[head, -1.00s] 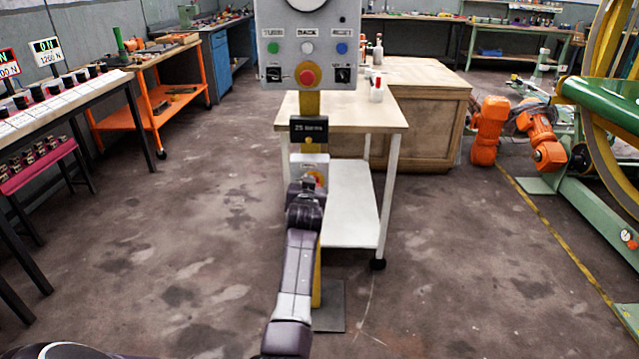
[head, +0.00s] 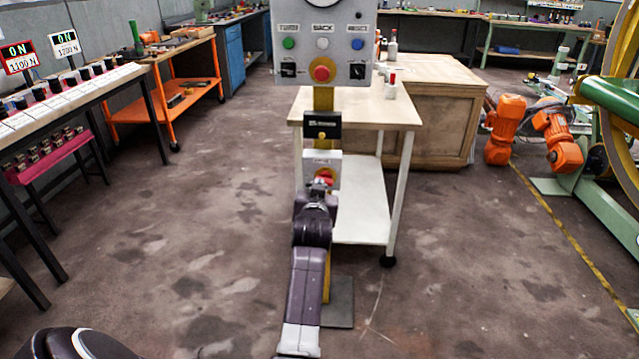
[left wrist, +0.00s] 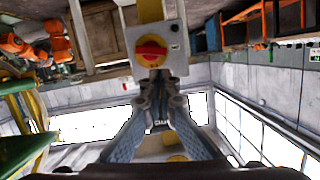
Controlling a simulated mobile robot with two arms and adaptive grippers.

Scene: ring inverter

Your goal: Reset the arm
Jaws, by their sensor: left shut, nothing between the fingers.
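My left arm reaches forward in the head view, and its gripper (head: 318,190) is in front of a small grey box with a red rotary switch (head: 324,174) on the yellow post. In the left wrist view the red switch (left wrist: 151,50) sits on a yellow disc just beyond my shut, empty fingers (left wrist: 160,92). I cannot tell whether the fingertips touch the box. My right gripper is not in view.
A wheeled wooden table (head: 370,112) stands right behind the post. An orange cart (head: 160,100) and a long bench (head: 85,98) are at left. Orange robot arms (head: 504,128) and a green machine are at right. The floor between is clear.

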